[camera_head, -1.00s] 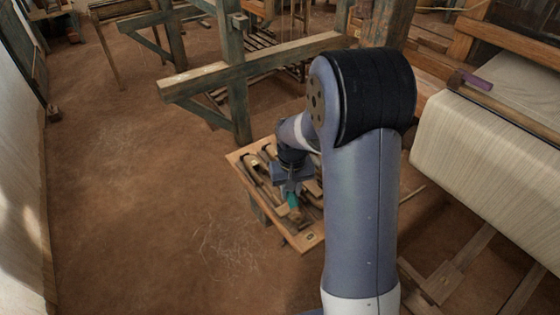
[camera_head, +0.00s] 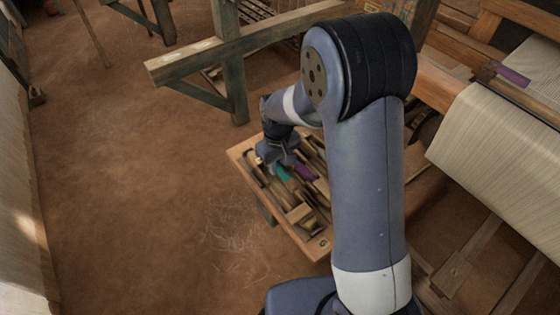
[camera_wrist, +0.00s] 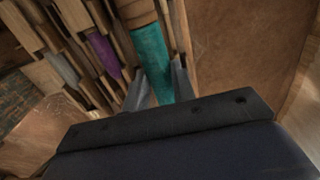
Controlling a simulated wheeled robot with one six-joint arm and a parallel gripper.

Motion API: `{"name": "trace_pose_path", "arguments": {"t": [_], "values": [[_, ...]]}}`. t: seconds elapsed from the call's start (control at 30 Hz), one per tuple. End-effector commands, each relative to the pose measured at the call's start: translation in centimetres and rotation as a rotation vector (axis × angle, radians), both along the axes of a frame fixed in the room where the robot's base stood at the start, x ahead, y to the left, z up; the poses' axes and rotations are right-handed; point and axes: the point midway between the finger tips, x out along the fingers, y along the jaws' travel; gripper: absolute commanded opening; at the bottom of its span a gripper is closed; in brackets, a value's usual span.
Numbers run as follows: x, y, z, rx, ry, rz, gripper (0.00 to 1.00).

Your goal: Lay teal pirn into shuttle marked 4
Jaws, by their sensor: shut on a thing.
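My gripper (camera_wrist: 161,85) is shut on the teal pirn (camera_wrist: 152,55), with one finger on each side of it. In the head view my gripper (camera_head: 276,160) is low over the left side of a wooden tray (camera_head: 320,248), and the teal end of the pirn (camera_head: 282,173) shows just below it. Several long wooden shuttles lie side by side in the tray. I cannot read a number on any of them, so I cannot tell which is marked 4. I cannot tell whether the pirn touches a shuttle.
A purple pirn (camera_wrist: 104,55) lies among the shuttles, and it also shows in the head view (camera_head: 304,171). A grey piece (camera_wrist: 62,69) lies beyond it. A wooden loom beam (camera_head: 240,52) stands behind the tray. Bare earth floor (camera_head: 130,190) is clear at left.

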Motion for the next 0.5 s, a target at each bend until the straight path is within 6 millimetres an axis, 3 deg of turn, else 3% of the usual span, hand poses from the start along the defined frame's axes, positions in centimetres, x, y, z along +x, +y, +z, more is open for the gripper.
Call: {"name": "trace_pose_path", "arguments": {"t": [0.5], "values": [[0.0,-0.1,-4.9,0.0,0.0,-0.004,0.02]]}}
